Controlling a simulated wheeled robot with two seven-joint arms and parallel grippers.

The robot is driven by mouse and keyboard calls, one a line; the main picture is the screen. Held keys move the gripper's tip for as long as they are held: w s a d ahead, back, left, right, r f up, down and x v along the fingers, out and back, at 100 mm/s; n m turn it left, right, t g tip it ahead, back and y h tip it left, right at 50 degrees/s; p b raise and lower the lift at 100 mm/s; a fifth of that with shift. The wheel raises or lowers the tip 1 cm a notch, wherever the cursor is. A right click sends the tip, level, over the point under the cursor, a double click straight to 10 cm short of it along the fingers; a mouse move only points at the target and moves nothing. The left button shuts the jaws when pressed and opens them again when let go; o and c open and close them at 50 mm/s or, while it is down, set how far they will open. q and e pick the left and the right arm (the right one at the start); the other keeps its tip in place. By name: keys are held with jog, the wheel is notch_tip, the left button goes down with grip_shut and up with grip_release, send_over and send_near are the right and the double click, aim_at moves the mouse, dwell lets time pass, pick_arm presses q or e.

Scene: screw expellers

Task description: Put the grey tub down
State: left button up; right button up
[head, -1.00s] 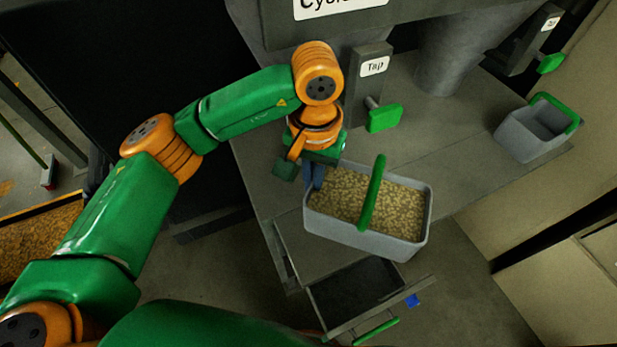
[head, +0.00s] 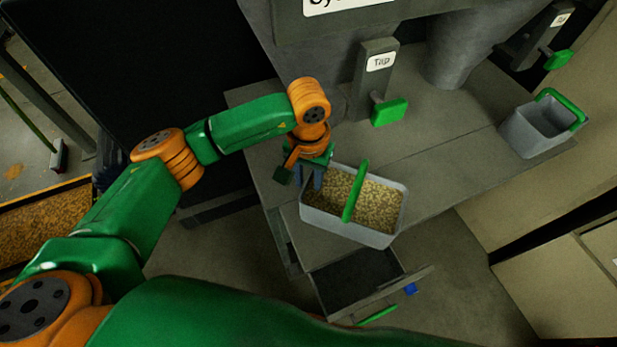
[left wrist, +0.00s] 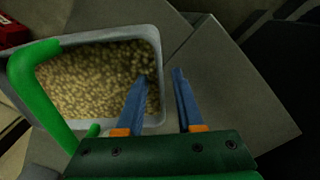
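The grey tub (head: 345,230) is full of tan pellets and has a green handle (head: 357,190). It stands upright at the front of the grey worktop and appears to rest on it; its underside is hidden. It also shows in the left wrist view (left wrist: 153,45). My left gripper (head: 318,178) is at the tub's left end. In the left wrist view its blue fingers (left wrist: 160,75) are apart, one inside and one outside the tub's wall, with a gap beside the outer finger. My right gripper is out of view.
The worktop (head: 425,160) has free room behind and right of the tub. An empty grey tub (head: 535,135) stands at the right. A tap with a green handle (head: 389,112) is behind. An open drawer (head: 355,280) juts out below the front edge.

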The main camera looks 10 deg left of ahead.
pick_arm(q)
jog(key=shift+r, duration=0.25)
notch_tip(320, 180, up, 12)
jog(key=b, duration=0.2)
jog(key=shift+f, duration=0.2)
